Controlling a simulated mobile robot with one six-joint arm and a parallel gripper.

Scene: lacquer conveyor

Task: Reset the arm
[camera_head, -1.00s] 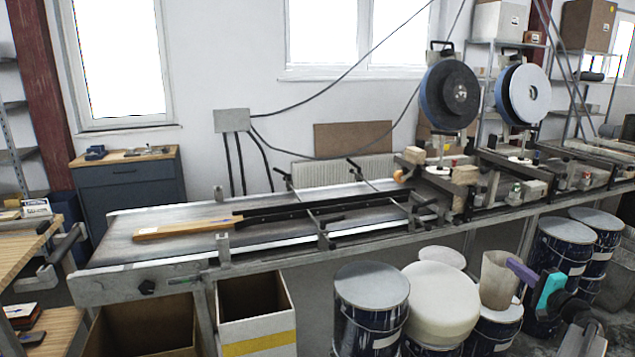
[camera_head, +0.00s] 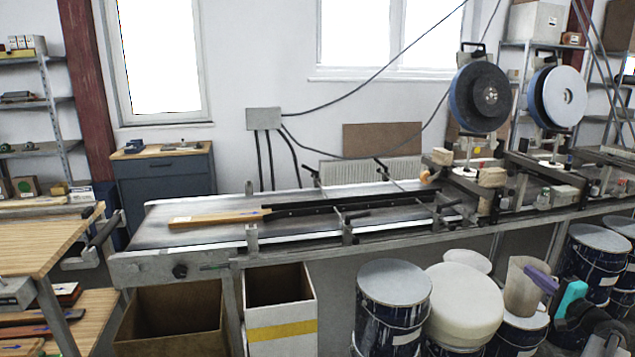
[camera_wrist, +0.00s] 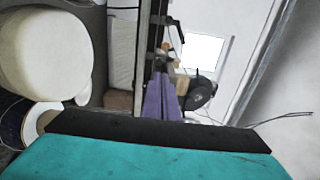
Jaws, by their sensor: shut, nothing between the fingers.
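My gripper (camera_head: 536,276), with purple fingers and a teal body, shows at the lower right of the head view. It overlaps a translucent cup-like container (camera_head: 518,290) in the picture; I cannot tell whether they touch. In the wrist view my gripper (camera_wrist: 161,84) points away from the camera, its purple fingers together with nothing between them. The teal and black body fills the bottom of that view. The rest of my arm is mostly out of the frame.
A conveyor (camera_head: 175,240) carries a long wooden piece (camera_head: 215,218). Blue drums (camera_head: 390,305) and a cream-lidded container (camera_head: 464,300) stand in front of it, near my arm. An open box (camera_head: 282,335) stands below the conveyor. A wooden workbench (camera_head: 55,245) is at the left.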

